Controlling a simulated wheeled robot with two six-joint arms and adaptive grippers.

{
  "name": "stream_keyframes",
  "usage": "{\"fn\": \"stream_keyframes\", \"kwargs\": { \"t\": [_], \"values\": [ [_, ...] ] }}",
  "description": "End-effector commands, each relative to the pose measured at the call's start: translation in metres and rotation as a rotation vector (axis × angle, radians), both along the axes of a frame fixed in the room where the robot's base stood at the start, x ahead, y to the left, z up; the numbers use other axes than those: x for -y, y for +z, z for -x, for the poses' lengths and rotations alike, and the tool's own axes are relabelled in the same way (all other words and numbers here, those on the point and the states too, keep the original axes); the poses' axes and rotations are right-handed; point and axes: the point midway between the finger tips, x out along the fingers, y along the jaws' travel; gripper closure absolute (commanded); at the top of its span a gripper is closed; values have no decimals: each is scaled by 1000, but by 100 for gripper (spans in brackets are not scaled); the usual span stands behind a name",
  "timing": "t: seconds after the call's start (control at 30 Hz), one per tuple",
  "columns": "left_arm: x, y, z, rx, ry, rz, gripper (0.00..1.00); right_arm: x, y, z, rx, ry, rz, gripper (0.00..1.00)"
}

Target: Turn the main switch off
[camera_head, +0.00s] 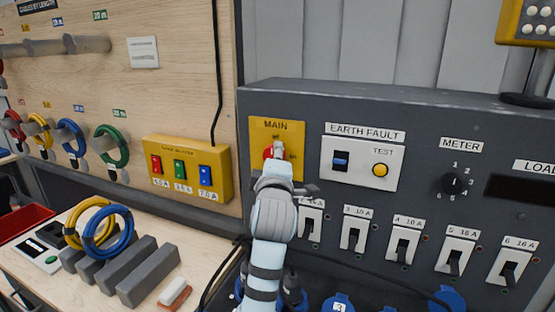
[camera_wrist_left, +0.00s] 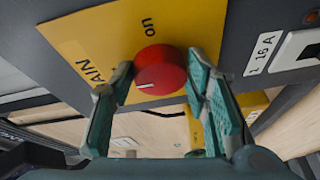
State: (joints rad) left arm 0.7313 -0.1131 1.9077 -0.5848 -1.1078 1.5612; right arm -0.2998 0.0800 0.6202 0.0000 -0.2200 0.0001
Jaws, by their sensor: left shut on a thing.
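The main switch is a red knob (camera_wrist_left: 160,70) on a yellow plate (camera_head: 262,128) marked MAIN, on the upper left of the dark panel. The word "on" shows on the plate in the left wrist view, where a white line on the knob points toward the picture's left. My left gripper (camera_head: 277,157) reaches the knob from the front and hides most of it in the head view. In the left wrist view its two green fingers (camera_wrist_left: 160,78) lie on either side of the knob, shut on it. My right gripper is not in view.
Below my left gripper is a row of breaker switches (camera_head: 403,242). An earth fault unit (camera_head: 358,163) and a meter dial (camera_head: 456,184) sit to the right. A yellow box with coloured switches (camera_head: 187,166) is on the wooden board at left. Grey blocks (camera_head: 148,272) lie on the bench.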

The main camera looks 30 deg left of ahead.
Motion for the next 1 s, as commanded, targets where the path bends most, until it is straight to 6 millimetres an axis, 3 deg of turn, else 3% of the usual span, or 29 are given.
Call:
{"fn": "stream_keyframes", "kwargs": {
  "t": [0.4, 0.43, 0.53, 0.87, 1.0],
  "values": [
    [0, 2, 0, 5, 0, 5, 85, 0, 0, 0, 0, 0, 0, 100],
    [0, 2, 0, 5, 0, 5, 54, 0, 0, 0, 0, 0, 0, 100],
    [0, 1, 0, 4, 0, 6, 38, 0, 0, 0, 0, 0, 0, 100],
    [0, 3, 0, 4, 0, 6, 37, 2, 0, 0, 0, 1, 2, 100],
    [0, 24, 0, 7, 0, 7, 37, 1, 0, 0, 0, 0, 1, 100]
  ]
}}
